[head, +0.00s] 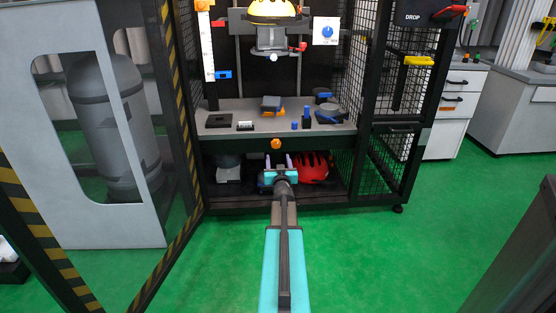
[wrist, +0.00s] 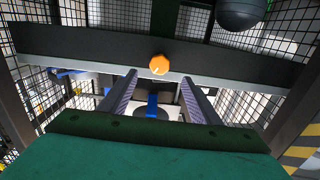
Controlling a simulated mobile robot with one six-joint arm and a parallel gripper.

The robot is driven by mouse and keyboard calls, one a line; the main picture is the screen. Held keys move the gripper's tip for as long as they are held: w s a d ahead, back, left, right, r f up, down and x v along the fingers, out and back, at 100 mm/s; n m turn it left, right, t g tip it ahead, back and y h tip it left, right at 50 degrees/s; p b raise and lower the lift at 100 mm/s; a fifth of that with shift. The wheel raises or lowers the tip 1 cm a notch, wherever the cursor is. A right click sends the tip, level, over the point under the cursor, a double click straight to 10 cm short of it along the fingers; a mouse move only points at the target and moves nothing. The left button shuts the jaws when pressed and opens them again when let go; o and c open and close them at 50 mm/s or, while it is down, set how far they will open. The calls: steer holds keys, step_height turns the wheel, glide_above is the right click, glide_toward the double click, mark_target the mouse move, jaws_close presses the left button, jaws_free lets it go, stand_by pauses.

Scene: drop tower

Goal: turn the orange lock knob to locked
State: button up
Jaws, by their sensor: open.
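The orange lock knob (head: 276,144) sits on the front edge of the drop tower's deck, near the middle. In the wrist view the knob (wrist: 159,65) shows as an orange disc with a small pale mark on it, just beyond and between the fingertips. My gripper (head: 278,158) is open and empty, a little below the knob in the head view. In the wrist view its two fingers (wrist: 158,86) stand apart with nothing between them. I cannot tell from the knob's mark whether it is locked.
A red helmet (head: 314,167) lies on the lower shelf right of my gripper. The deck (head: 250,130) above holds several small blocks. A yellow helmet (head: 274,9) hangs above it. Mesh panels (head: 395,80) flank the tower. The green floor (head: 400,255) in front is clear.

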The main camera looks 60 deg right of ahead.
steer(key=v, duration=0.6)
steer(key=shift+s+a, duration=0.25)
stand_by(0.7)
steer(key=shift+a+p, duration=0.1)
steer(key=shift+p, duration=0.2)
stand_by(0.5)
steer(key=p+v, duration=1.3)
steer(key=shift+s+a+p, duration=0.15)
steer(key=shift+a+p, duration=0.05)
steer(key=shift+p, duration=0.1)
stand_by(0.8)
steer(key=shift+r, duration=0.1)
steer(key=shift+d+b, duration=0.15)
steer(key=shift+b, duration=0.2)
stand_by(0.3)
